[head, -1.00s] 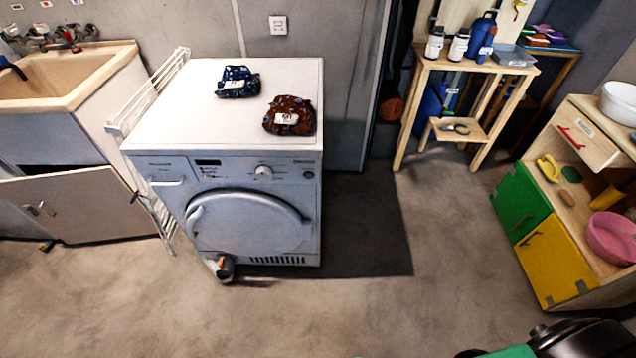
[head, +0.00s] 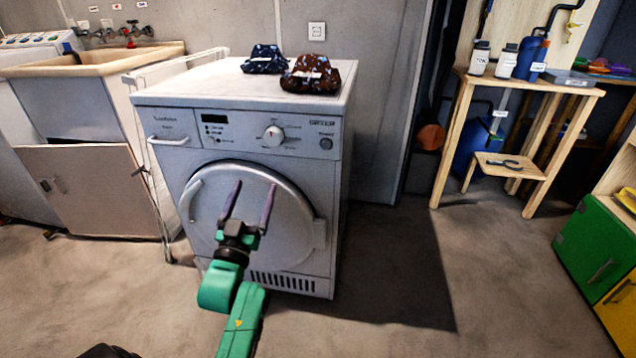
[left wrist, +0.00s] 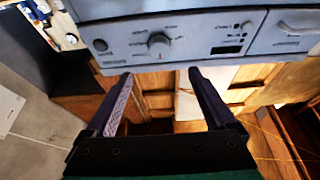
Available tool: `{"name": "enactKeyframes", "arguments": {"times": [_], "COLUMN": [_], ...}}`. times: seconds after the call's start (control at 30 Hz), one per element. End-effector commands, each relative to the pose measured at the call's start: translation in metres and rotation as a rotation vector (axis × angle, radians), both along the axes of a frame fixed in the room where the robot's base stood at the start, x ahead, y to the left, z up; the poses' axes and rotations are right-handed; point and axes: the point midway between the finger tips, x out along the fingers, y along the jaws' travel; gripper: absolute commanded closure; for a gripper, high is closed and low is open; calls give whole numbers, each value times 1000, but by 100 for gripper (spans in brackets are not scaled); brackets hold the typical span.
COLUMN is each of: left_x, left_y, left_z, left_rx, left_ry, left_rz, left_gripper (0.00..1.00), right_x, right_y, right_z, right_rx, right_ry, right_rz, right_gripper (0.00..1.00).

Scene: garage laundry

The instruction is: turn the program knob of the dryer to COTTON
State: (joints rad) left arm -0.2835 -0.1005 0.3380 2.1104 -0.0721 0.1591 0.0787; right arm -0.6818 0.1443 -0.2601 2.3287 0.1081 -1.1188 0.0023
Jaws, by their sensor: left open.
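The white dryer (head: 245,100) stands against the wall. Its program knob (head: 274,135) is a round, pale knob on the front panel, right of the small dark display (head: 214,118). The labels around it are too small to read, and I cannot tell which one it points at. My left gripper (head: 254,186) is open and empty in front of the round door (head: 290,215), below the knob. In the left wrist view the knob (left wrist: 159,44) shows beyond the gap between the open fingers (left wrist: 160,73), apart from them. My right gripper is not in view.
Two dark folded cloth bundles (head: 264,60) (head: 312,74) lie on the dryer top. A round button (head: 326,144) sits right of the knob. A sink cabinet (head: 90,100) and white rack stand left. A wooden shelf table (head: 520,85) stands right. The floor between is clear.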

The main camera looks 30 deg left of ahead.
Motion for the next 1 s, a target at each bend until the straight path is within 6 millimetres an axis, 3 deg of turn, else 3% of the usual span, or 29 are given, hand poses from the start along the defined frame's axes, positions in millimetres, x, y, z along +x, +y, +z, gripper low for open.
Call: {"name": "enactKeyframes", "arguments": {"times": [0.5,0.67,0.9,1.0], "left_x": [108,122,123,123], "left_y": [36,41,41,41], "left_z": [49,55,55,55], "left_rx": [0,0,-1,-1], "left_ry": [2,4,5,5], "left_rz": [-3,-3,-3,-3], "left_gripper": [10,10,10,49], "right_x": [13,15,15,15], "right_y": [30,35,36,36], "right_z": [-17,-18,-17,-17], "right_rx": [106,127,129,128], "right_ry": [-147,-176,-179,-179], "right_rz": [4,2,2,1], "right_gripper": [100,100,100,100]}}
